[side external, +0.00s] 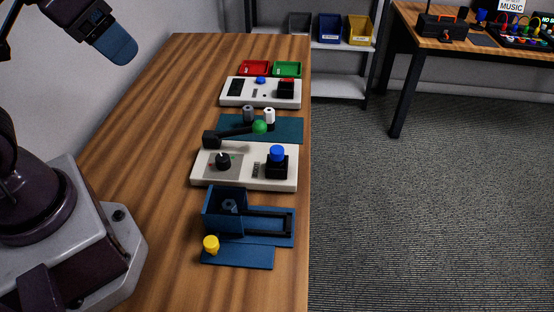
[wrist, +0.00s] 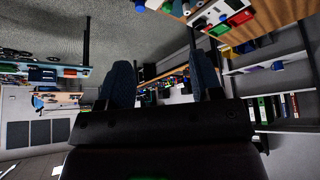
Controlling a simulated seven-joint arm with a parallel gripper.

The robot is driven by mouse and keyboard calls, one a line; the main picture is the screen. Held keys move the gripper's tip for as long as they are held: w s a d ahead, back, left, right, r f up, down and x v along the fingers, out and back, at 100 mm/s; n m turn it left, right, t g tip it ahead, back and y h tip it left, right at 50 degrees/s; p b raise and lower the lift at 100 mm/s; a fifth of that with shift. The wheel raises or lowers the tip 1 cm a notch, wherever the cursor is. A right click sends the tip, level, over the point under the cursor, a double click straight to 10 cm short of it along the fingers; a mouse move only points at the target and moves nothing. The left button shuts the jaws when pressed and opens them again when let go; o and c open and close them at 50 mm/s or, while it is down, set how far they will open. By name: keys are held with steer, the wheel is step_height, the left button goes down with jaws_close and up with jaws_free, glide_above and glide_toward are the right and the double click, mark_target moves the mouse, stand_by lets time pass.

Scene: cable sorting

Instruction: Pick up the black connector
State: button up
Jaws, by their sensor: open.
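My gripper (side external: 114,42) hangs high at the upper left in the side view, well above and away from the objects on the wooden table. In the wrist view its two dark blue fingers (wrist: 163,80) stand apart with nothing between them. No thing is plainly a black connector. A dark grey cylinder (side external: 248,113) stands upright on a teal mat (side external: 290,130), beside a white cylinder (side external: 269,116). It may be the connector, but its type is too small to tell.
A black lever with a green ball (side external: 260,127) sits above a white panel with a black knob (side external: 223,161) and blue button (side external: 277,153). A blue fixture (side external: 225,205) and yellow peg (side external: 211,243) stand nearer. Red (side external: 254,67) and green trays (side external: 288,69) lie far back. The table's left side is clear.

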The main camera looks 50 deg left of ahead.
steer(key=m+g, duration=0.6)
steer(key=m, duration=1.3)
glide_toward(277, 149)
steer(key=f, duration=1)
steer(key=shift+s+f, duration=0.2)
steer(key=shift+f, duration=0.2)
steer(key=c, duration=1.1)
steer(key=shift+r, duration=0.15)
